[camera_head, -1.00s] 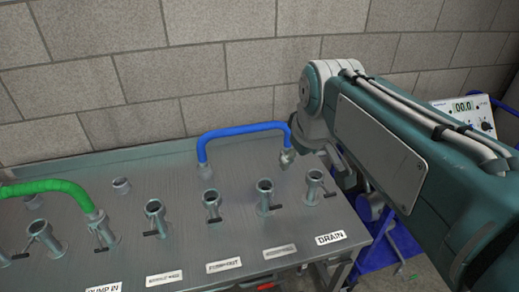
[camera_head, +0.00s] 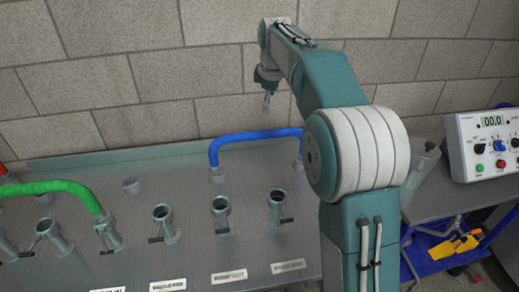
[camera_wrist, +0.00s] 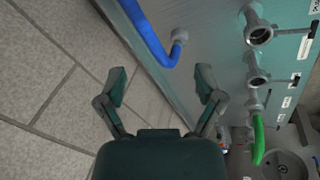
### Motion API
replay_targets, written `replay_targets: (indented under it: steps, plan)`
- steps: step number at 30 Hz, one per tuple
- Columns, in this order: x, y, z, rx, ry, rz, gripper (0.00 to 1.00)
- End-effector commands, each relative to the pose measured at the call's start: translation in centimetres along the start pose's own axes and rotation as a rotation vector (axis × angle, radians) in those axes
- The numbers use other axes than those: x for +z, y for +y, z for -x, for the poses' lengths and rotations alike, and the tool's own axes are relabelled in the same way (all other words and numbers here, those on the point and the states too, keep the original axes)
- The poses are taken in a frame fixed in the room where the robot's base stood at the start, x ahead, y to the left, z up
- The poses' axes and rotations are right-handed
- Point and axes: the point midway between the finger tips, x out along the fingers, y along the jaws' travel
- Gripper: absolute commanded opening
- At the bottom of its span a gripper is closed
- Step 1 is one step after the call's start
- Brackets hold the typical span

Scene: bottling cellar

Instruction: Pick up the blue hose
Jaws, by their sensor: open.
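The blue hose (camera_head: 255,135) stands as an arch at the back of the metal bench, near the wall. Its left end has a grey fitting; its right end is partly hidden behind my arm. My gripper (camera_head: 267,103) hangs above the hose, in front of the wall, apart from it. In the wrist view my gripper (camera_wrist: 162,76) is open with nothing between its fingers. There the blue hose (camera_wrist: 146,34) lies beyond the fingertips at the top, with a grey end fitting, and is cut by the frame edge.
A green hose (camera_head: 50,186) arches over the left of the bench (camera_head: 195,255). Several upright pipe stubs with valves, such as one stub (camera_head: 221,207), line the bench. A block wall (camera_head: 150,70) stands close behind. A control box (camera_head: 488,145) and a clear bottle (camera_head: 424,162) are at right.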

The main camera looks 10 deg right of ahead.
Motion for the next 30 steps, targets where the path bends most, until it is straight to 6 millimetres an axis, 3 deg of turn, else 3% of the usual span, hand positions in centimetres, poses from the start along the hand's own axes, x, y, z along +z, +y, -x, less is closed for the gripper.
replay_targets:
  steps: [6,13,23,30]
  plan:
    - [-1.4,3.1,-4.5,-0.031,-0.011,0.164,0.86]
    - [-2.4,5.3,-9.2,-0.061,-0.016,0.329,0.86]
    - [-2.6,5.9,-12.4,-0.079,-0.017,0.419,0.86]
    - [-2.5,5.6,-16.2,-0.078,-0.017,0.417,0.86]
